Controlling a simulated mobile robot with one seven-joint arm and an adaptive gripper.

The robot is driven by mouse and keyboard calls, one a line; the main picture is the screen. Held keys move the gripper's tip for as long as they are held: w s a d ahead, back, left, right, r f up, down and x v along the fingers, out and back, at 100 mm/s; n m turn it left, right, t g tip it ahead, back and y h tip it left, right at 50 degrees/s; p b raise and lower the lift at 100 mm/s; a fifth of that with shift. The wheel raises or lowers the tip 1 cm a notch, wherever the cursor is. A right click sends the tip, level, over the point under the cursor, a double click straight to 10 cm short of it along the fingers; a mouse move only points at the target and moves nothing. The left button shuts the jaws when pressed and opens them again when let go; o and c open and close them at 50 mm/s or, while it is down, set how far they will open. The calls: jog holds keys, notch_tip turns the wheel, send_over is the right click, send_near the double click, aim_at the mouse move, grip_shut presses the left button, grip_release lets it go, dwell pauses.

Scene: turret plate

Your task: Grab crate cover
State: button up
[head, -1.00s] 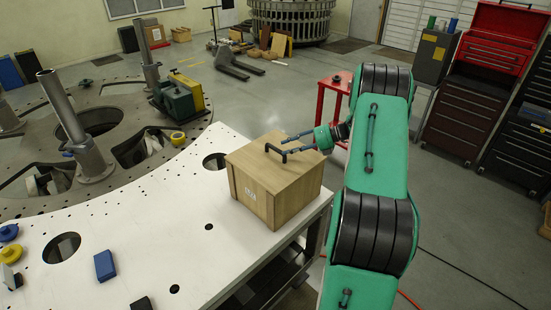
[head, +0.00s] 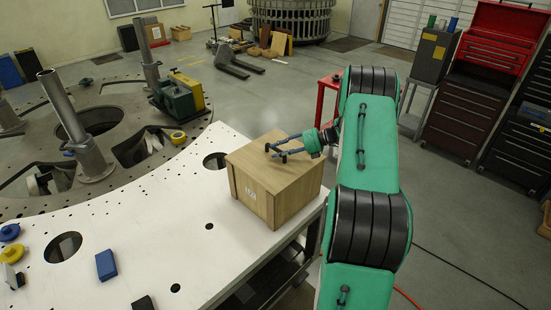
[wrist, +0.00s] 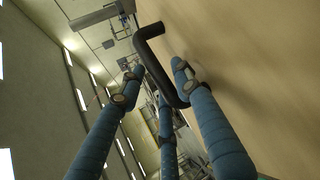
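A light-brown wooden crate (head: 256,205) stands on the white plate, with a flat wooden cover (head: 300,169) on top. A dark bent bar handle (wrist: 153,62) rises from the cover, which fills the right of the wrist view (wrist: 255,65). My gripper (head: 275,151) is over the cover at the handle. In the wrist view my gripper (wrist: 156,70) has its blue fingers spread apart, with the handle between them. I cannot tell whether any finger touches the handle. In the head view the fingers largely hide the handle.
The white plate (head: 150,215) has round holes. A blue block (head: 106,265) and yellow and blue pieces lie at its left. A red stand (head: 325,100) is behind my arm, and a red-topped tool chest (head: 485,90) stands at the right.

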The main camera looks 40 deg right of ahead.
jog(key=shift+c, duration=0.5)
grip_shut()
jog(key=shift+r, duration=0.3)
jog(key=shift+r, duration=0.6)
jog(key=shift+r+b, duration=0.35)
jog(key=shift+r, duration=0.55)
jog(key=s+a, duration=0.3)
jog(key=s, duration=0.1)
jog(key=s+a+r+b, duration=0.1)
jog(key=s+a, duration=0.2)
jog(key=s, duration=0.1)
jog(key=s+a, duration=0.3)
jog(key=s, duration=0.1)
jog(key=shift+s+a+r+b, duration=0.25)
jog(key=shift+s+r+b, duration=0.05)
jog(key=shift+s+b, duration=0.1)
